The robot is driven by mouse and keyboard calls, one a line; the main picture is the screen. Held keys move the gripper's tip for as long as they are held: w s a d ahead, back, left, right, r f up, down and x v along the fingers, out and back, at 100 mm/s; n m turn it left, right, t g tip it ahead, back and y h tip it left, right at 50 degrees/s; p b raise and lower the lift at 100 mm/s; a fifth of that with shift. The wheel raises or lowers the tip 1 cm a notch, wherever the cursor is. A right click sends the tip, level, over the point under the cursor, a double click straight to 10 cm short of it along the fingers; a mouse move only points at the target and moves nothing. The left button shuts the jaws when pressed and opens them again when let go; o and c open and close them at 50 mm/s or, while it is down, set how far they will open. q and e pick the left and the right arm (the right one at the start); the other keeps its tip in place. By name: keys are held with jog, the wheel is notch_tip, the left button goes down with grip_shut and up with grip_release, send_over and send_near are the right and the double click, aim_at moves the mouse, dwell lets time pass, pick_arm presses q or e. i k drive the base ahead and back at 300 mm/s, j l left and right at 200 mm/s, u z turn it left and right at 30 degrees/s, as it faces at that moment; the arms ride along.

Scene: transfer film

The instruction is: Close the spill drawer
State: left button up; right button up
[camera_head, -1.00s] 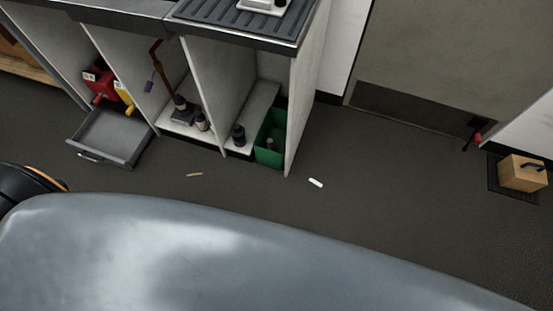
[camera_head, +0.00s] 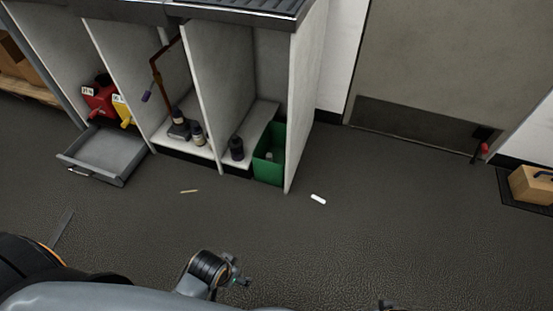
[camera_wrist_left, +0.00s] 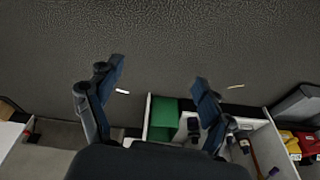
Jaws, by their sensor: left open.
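The spill drawer (camera_head: 122,157) is a shallow grey tray, pulled out low at the left cabinet bay with its handle (camera_head: 82,172) facing the room. A red container (camera_head: 98,101) and a yellow one (camera_head: 121,110) stand behind it. In the left wrist view a grey drawer shape (camera_wrist_left: 299,103) shows at the right edge, partly cut off. My left gripper (camera_wrist_left: 155,84) is open and empty there, fingers wide apart, and the drawer is well outside them. In the head view an arm joint of mine shows low in the middle, but its fingers are not clear. My right gripper is not in view.
A green bin (camera_head: 268,166), dark bottles (camera_head: 198,134) and upright partitions stand right of the drawer. A white piece (camera_head: 318,199) and a thin yellowish piece (camera_head: 189,191) lie on the floor. Floor before the drawer looks mostly clear.

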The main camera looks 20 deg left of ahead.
aim_at(108, 154)
jog(key=i+u, duration=0.3)
jog(key=i+l+u, duration=0.25)
jog(key=i+u, duration=0.1)
jog(key=u, duration=1.8)
